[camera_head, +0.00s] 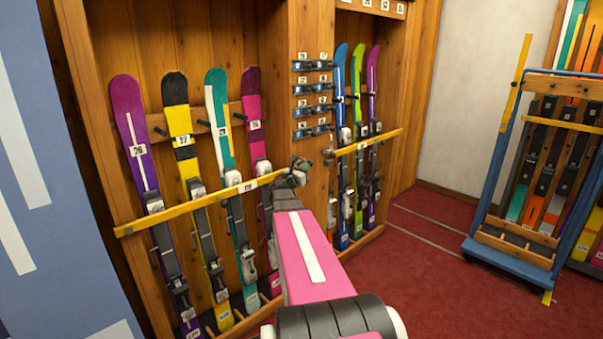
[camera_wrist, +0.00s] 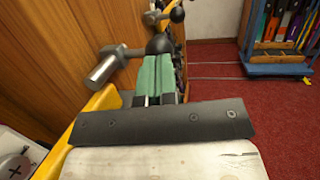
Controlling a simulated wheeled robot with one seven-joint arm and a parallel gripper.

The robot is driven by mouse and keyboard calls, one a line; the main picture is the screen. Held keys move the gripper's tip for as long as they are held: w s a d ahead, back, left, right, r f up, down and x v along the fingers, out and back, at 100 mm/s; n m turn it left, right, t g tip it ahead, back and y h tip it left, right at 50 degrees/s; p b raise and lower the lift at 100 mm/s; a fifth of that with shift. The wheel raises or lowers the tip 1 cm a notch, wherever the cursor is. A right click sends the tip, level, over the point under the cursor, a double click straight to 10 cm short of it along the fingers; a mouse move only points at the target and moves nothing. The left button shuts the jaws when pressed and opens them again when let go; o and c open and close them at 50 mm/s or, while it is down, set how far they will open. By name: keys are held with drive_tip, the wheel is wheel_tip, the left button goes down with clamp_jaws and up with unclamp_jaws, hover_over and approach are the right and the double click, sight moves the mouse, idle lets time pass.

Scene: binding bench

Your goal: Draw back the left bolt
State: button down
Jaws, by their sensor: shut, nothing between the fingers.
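The left bolt (camera_wrist: 104,68) shows in the wrist view as a grey metal cylinder on a rod. A dark round knob (camera_wrist: 160,43) is at the rod's right end. My gripper (camera_wrist: 157,60) has green finger pads pressed together with nothing between them. The fingertips are just in front of the knob and overlap it in the picture; I cannot tell whether they touch. In the head view my gripper (camera_head: 297,174) is at the wooden post, at the right end of the left yellow bar (camera_head: 200,204). My arm and gripper partly hide the bolt there.
Skis (camera_head: 180,120) stand behind the left bar, and more stand behind the right yellow bar (camera_head: 368,142). A second bolt (camera_wrist: 177,14) lies beyond the first. A blue wheeled rack (camera_head: 508,255) stands at the right. Red floor (camera_head: 420,290) is clear between.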

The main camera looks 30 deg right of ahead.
idle(0.3)
drive_tip(key=shift+w+d, duration=0.2)
drive_tip(key=shift+d, duration=0.55)
drive_tip(key=shift+w+d, duration=0.25)
drive_tip(key=shift+d, duration=0.5)
drive_tip(key=shift+w+d, duration=0.2)
drive_tip(key=shift+d, duration=0.55)
drive_tip(key=v, duration=1.4)
drive_tip(key=shift+s+a, duration=0.2)
